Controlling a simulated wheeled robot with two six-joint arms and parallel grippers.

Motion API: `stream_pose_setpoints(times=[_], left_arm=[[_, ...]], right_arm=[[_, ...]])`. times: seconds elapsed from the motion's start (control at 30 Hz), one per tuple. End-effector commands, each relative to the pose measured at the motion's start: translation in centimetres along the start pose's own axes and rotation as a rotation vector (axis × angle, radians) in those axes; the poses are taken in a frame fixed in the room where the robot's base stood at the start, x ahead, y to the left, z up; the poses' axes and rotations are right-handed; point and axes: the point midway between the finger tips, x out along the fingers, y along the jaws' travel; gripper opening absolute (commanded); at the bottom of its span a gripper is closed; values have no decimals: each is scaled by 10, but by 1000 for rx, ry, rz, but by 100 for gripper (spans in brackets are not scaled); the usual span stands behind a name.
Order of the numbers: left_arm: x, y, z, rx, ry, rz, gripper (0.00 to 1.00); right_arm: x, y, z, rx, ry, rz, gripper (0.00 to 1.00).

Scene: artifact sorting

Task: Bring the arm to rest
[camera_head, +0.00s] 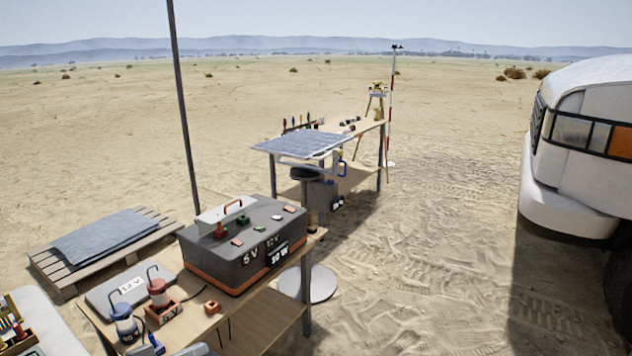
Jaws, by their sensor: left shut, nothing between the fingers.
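Only a small pale rounded piece, which looks like part of my left gripper (196,350), shows at the bottom edge, in front of the near wooden table (262,318). Its fingers are hard to make out; it appears shut and I see nothing held in it. Most of the left arm is out of the picture. My right gripper is not in view.
On the near table stand a grey-orange case (217,268), a flat grey box (117,288), a blue jar (124,325) and a red jar (158,292). A dark pole (183,100) rises behind. A solar panel (303,144) and white vehicle (570,200) stand beyond.

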Motion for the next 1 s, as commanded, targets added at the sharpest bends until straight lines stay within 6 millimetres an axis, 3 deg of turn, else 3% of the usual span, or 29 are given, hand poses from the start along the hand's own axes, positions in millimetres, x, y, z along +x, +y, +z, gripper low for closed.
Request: stream_pose_setpoints(times=[0.17, 0.37, 0.57, 0.67, 0.8, 0.9, 1.0], left_arm=[[6, -37, 14, -36, 4, -84, 0], [11, -89, 41, -77, -2, -205, 0], [8, -158, 95, -120, -37, -379, 0], [-1, -202, 145, -144, -84, -500, 0], [-27, -255, 236, -156, -190, -673, 0], [-52, -278, 305, -152, -286, -772, 0], [-81, -288, 376, -141, -398, -850, 0]], right_arm=[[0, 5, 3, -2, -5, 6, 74], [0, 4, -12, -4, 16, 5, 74], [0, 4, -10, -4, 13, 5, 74], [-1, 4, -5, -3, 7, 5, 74], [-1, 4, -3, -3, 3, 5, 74], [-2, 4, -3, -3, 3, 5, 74], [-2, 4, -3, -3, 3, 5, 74]])
